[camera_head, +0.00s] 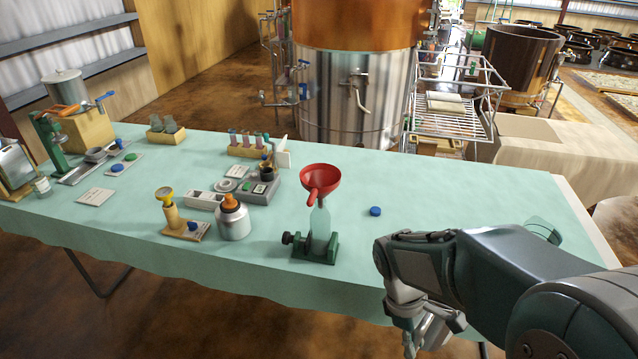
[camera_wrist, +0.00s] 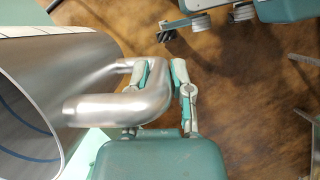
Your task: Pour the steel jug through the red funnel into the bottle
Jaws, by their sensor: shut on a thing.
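The red funnel (camera_head: 322,178) sits in the neck of the pale green bottle (camera_head: 320,228), which stands upright in a dark green holder (camera_head: 316,250) near the table's front edge. My gripper (camera_head: 424,340) is at the lower right, beyond the table's front edge, apart from the funnel and bottle. In the wrist view my gripper (camera_wrist: 165,70) is shut on the curved handle of the steel jug (camera_wrist: 75,62). I cannot make out the jug in the head view.
A blue cap (camera_head: 375,211) lies right of the funnel. A grey bottle with an orange top (camera_head: 233,220) and a wooden stand with a yellow top (camera_head: 170,212) stand left of it. A test-tube rack (camera_head: 250,147) is behind. The table's right part (camera_head: 470,195) is mostly clear.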

